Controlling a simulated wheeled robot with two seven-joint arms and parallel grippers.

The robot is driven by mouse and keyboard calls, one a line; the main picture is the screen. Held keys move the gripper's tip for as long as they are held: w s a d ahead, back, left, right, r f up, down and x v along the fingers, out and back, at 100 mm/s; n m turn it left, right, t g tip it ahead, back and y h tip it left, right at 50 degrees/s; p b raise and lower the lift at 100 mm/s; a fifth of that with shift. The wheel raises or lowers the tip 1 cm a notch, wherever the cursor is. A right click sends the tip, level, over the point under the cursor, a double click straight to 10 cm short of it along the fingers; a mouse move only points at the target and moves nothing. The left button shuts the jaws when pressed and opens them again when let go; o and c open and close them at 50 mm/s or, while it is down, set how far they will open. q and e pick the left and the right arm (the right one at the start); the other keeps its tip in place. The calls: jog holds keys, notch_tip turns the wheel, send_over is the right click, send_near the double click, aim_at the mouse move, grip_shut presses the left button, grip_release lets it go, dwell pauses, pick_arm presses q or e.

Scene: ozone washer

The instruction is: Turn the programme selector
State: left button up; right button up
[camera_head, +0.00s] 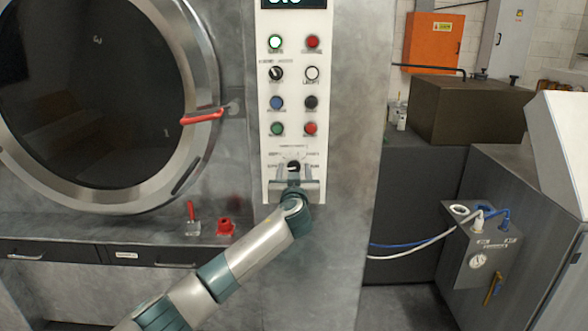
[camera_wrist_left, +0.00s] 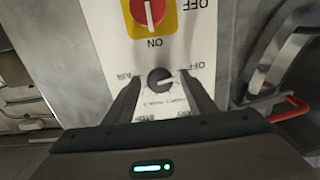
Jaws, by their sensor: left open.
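The programme selector (camera_head: 293,164) is a small black rotary knob low on the white control panel, with labels around it. In the left wrist view the knob (camera_wrist_left: 160,80) appears upside down, with a pale pointer line and printed labels including OFF. My left gripper (camera_head: 294,179) is in front of the panel at the knob. In the left wrist view my left gripper (camera_wrist_left: 164,88) is open, with one finger on each side of the knob and a visible gap to each. Whether the fingertips reach the panel cannot be told. My right gripper is out of view.
Several buttons (camera_head: 277,103) and another black knob (camera_head: 276,73) are higher on the panel. The round door (camera_head: 90,90) with a red handle (camera_head: 202,117) is at left. A grey cabinet (camera_head: 483,262) stands at right.

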pick_arm(q)
jog(key=shift+w, duration=0.2)
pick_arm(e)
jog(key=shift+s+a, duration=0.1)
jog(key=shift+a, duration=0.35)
pick_arm(q)
jog(key=c, duration=1)
jog(key=shift+c, duration=0.2)
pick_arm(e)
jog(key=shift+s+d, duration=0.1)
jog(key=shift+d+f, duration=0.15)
